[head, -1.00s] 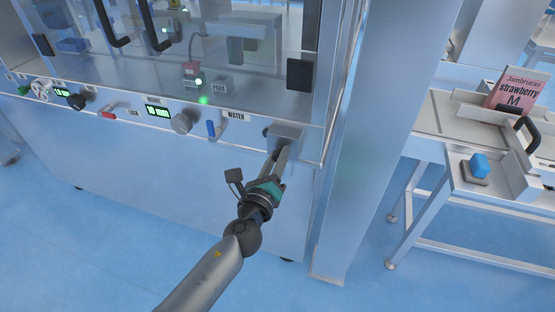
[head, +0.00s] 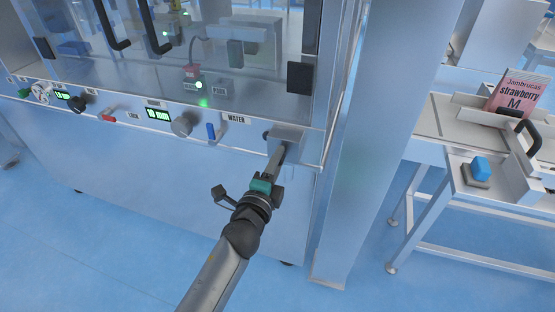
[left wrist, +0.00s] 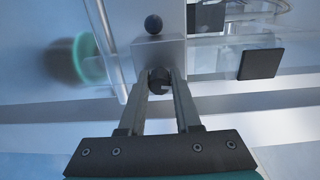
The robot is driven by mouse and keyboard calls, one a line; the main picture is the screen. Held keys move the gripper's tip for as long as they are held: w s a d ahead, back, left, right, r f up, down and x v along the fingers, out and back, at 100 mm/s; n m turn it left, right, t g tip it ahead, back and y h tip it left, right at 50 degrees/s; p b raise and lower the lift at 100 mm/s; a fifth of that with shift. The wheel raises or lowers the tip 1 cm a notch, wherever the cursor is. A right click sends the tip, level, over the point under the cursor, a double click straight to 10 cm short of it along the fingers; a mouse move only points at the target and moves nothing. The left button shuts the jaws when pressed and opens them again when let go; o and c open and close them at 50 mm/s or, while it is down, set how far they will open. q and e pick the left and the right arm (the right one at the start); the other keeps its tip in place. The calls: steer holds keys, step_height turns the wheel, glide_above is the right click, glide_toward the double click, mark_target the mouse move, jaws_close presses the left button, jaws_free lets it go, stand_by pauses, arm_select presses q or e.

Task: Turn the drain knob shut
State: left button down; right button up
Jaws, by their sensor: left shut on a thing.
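The drain knob (left wrist: 159,80) is a small dark round knob on a grey metal box (head: 287,133) at the lower right of the machine's front. In the left wrist view, my left gripper (left wrist: 160,88) has its two fingers on either side of the knob and is shut on it. In the head view, my left gripper (head: 280,152) reaches up to the box, and its fingers hide the knob. A pale notch shows on the knob's face, but its turn position is hard to tell. My right gripper is in neither view.
A dark ball-ended handle (head: 265,134) sticks out beside the box. A metal post (head: 360,150) stands at the right. A side table (head: 430,142) holds a pink pouch (head: 513,92).

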arm_select(q)
steer(key=shift+n, duration=0.9)
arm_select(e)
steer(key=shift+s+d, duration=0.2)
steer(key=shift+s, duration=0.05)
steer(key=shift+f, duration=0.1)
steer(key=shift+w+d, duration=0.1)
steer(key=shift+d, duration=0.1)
arm_select(q)
steer(key=c, duration=0.7)
jaws_free()
steer(key=shift+o, duration=0.5)
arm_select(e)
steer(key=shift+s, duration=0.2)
arm_select(q)
steer(key=shift+s, duration=0.1)
